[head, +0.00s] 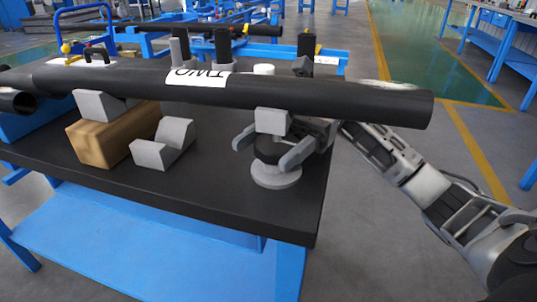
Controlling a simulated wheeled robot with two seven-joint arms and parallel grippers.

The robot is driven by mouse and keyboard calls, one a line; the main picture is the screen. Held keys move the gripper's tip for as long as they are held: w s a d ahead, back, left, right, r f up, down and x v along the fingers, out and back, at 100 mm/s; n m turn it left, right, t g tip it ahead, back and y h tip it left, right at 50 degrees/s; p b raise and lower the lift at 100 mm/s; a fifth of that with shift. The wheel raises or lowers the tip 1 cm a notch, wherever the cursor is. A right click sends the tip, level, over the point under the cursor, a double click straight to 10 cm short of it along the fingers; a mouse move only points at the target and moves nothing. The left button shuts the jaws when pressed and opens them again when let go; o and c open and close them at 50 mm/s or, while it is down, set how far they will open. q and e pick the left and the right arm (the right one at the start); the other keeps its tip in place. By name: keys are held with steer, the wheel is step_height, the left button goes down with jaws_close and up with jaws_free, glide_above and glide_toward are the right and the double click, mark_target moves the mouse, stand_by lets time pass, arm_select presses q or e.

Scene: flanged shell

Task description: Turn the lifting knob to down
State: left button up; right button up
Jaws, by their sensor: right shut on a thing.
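The lifting knob (270,150) is a dark round collar on a light grey round base (277,176), near the right end of the black table. A grey support block (272,121) sits above it, under a long black tube (330,95) with a white label. My right gripper (266,153) comes in from the right, its two grey fingers closed around opposite sides of the knob. The far side of the knob is hidden by the block and fingers. My left gripper is not in view.
A wooden block (98,143) carries another grey support (100,106) under the tube. A loose grey V-shaped block (163,144) stands beside it. The black tabletop (215,195) is clear in front. Several dark upright posts (222,46) stand behind the tube.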

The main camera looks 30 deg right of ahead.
mark_target(289, 132)
stand_by(0.4)
steer(key=o, duration=0.9)
steer(key=shift+o, duration=0.2)
steer(key=shift+d, duration=0.1)
steer(key=b+v, duration=0.1)
steer(key=v, duration=0.8)
steer(key=shift+w+d, duration=0.15)
steer(key=shift+w+d+b, duration=0.15)
steer(key=shift+d+b, duration=0.1)
steer(key=shift+b, duration=0.05)
steer(key=shift+w+d+b, duration=0.15)
steer(key=shift+d+b, duration=0.2)
steer(key=shift+b, duration=0.1)
steer(key=shift+w+d+b, duration=0.15)
steer(key=shift+d+b, duration=0.15)
steer(key=shift+d, duration=0.25)
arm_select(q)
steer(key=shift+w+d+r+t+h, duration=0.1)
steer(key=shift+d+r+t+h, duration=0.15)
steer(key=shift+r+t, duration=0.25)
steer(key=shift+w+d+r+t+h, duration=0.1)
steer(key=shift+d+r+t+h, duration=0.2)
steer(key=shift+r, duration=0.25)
